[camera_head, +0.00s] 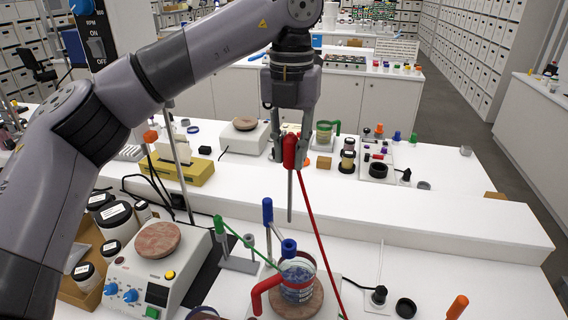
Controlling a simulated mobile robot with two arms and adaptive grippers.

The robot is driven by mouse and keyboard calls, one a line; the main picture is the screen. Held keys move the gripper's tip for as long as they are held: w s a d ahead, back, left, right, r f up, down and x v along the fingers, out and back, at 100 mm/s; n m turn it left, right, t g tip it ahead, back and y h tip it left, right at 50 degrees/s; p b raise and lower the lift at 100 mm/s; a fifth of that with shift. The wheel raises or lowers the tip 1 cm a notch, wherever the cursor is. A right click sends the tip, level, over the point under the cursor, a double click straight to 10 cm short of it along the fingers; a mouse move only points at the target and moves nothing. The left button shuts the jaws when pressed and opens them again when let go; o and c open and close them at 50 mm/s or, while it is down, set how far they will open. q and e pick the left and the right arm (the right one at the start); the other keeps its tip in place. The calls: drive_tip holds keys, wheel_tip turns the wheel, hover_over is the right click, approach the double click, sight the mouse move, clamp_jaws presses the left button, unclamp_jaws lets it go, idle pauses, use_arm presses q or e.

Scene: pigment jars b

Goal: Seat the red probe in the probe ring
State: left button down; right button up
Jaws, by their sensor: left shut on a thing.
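My left gripper (290,128) is shut on the red handle of the red probe (290,151). The probe hangs upright, its grey metal rod (290,200) pointing down. The tip is in the air above the near bench, and a red cable runs down from the handle to the right. Below and left of the tip is a grey holder (238,264) with a green-topped piece (219,225), a blue-topped piece (267,211) and a short grey post (250,241). I cannot tell which part is the probe ring. My right gripper is not in view.
A red-handled beaker (298,280) with a blue-topped piece (289,247) stands on a round plate below the probe. A hotplate (155,270) and jars (115,218) are at left. A raised white shelf (440,222) runs behind. The right bench is fairly clear.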

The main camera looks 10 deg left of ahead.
sight(289, 169)
use_arm(q)
drive_tip(key=shift+w+r, duration=0.25)
drive_tip(key=shift+w, duration=0.05)
drive_tip(key=shift+s, duration=0.15)
drive_tip(key=shift+s+r, duration=0.2)
drive_tip(key=shift+s, duration=0.55)
drive_tip(key=shift+w+f+b, duration=0.3)
drive_tip(key=shift+f+b, duration=0.05)
drive_tip(key=shift+f, duration=0.1)
drive_tip(key=shift+w+f+b, duration=0.1)
drive_tip(key=shift+f+b, duration=0.45)
drive_tip(key=shift+f, duration=0.1)
drive_tip(key=shift+f+b, duration=0.3)
drive_tip(key=shift+f, duration=0.1)
drive_tip(key=shift+s+f+b, duration=0.2)
drive_tip(key=shift+f+b, duration=0.4)
drive_tip(key=shift+f, duration=0.2)
drive_tip(key=shift+w+f+b, duration=0.1)
drive_tip(key=shift+f+b, duration=0.3)
drive_tip(key=shift+f, duration=0.15)
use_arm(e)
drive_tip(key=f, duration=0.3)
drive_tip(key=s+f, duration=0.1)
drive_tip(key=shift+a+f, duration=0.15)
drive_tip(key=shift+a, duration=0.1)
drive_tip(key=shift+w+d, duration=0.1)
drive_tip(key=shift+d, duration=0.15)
